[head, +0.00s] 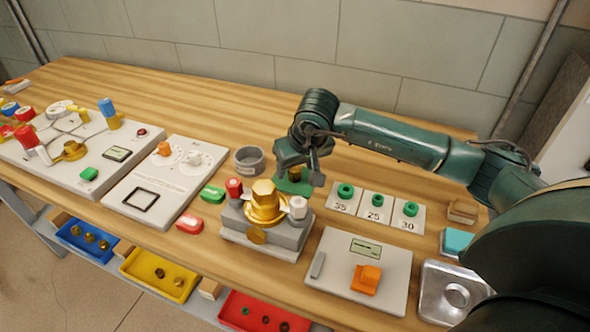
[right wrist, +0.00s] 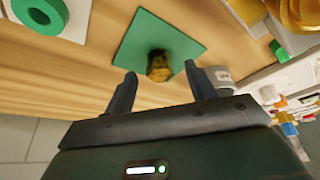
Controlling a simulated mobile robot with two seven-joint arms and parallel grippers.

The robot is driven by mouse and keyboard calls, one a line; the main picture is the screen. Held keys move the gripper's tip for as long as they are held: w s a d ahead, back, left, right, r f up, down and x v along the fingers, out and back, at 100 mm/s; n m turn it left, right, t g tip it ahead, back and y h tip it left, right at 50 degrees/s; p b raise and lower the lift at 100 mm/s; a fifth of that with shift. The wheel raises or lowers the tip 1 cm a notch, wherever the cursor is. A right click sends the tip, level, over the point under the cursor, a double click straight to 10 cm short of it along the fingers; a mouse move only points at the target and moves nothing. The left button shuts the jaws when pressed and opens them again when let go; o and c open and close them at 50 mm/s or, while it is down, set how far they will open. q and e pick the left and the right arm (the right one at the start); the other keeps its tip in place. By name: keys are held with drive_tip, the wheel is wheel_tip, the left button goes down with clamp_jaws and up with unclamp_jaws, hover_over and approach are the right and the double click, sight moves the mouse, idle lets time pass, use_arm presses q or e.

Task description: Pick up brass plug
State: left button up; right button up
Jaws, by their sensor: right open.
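The brass plug (right wrist: 159,66) stands on a square green mat (right wrist: 140,32) in the right wrist view. In the head view the plug (head: 296,172) shows only in part behind my right gripper (head: 298,177), over the green mat (head: 291,187). My right gripper, also in the right wrist view (right wrist: 162,72), is open and points down at the mat. Its two fingertips appear on either side of the plug's near end, with gaps to both. I cannot tell how far above the mat they are. My left gripper is not in view.
A grey valve block with a large brass hex fitting (head: 263,203) stands just in front of the mat. A grey ring (head: 249,160) lies to the left. Number cards (head: 376,214) with green rings lie to the right. An orange-knobbed panel (head: 335,272) is nearer.

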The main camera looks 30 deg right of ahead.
drive_tip(key=shift+w+f, duration=0.25)
drive_tip(key=shift+f, duration=0.3)
drive_tip(key=c, duration=1.1)
